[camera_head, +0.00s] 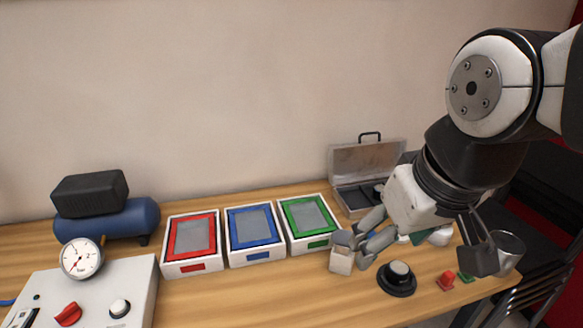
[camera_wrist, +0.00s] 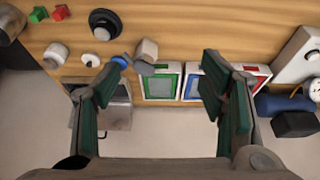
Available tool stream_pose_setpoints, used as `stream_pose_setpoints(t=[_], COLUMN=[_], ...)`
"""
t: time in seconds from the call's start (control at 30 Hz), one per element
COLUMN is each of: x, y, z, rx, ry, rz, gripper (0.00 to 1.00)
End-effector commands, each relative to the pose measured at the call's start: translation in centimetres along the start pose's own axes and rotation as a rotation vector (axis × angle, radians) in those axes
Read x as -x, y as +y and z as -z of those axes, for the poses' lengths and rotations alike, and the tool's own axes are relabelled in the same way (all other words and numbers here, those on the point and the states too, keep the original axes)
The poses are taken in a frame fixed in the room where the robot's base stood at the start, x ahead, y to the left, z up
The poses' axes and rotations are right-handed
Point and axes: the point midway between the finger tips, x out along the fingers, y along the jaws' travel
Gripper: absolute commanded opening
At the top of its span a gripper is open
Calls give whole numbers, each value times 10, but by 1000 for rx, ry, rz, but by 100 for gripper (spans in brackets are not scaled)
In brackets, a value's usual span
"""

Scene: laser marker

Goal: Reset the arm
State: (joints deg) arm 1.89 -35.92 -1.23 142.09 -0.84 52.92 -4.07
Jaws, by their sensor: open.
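My gripper (camera_head: 424,254) is above the right part of the wooden table in the head view, with its fingers spread wide. It also shows in the wrist view (camera_wrist: 163,66), where nothing is held between the dark fingers with green pads. A small white block with a grey top (camera_head: 341,262) stands on the table near the left finger in the head view. It shows in the wrist view (camera_wrist: 148,48) too. I cannot tell whether the finger touches it. My gripper hides part of the table behind it.
Red (camera_head: 190,268), blue (camera_head: 256,256) and green (camera_head: 318,244) framed trays stand left of my gripper. An open clear-lidded case (camera_head: 350,163) is behind it. A black round button base (camera_head: 397,280), red piece (camera_head: 446,281), green piece (camera_head: 466,276) and metal cup (camera_head: 508,252) are nearby.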

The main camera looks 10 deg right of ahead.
Motion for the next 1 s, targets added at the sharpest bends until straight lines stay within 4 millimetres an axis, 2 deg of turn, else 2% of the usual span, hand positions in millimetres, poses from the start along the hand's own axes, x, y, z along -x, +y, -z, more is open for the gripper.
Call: stream_pose_setpoints(t=[0.1, 0.23, 1.0], x=[8, 10, 10], y=[-9, -12, -12], z=[-14, -21, -21], rx=[-12, -22, -24], ry=[39, 55, 56], rz=[4, 6, 6], gripper=[64, 64, 64])
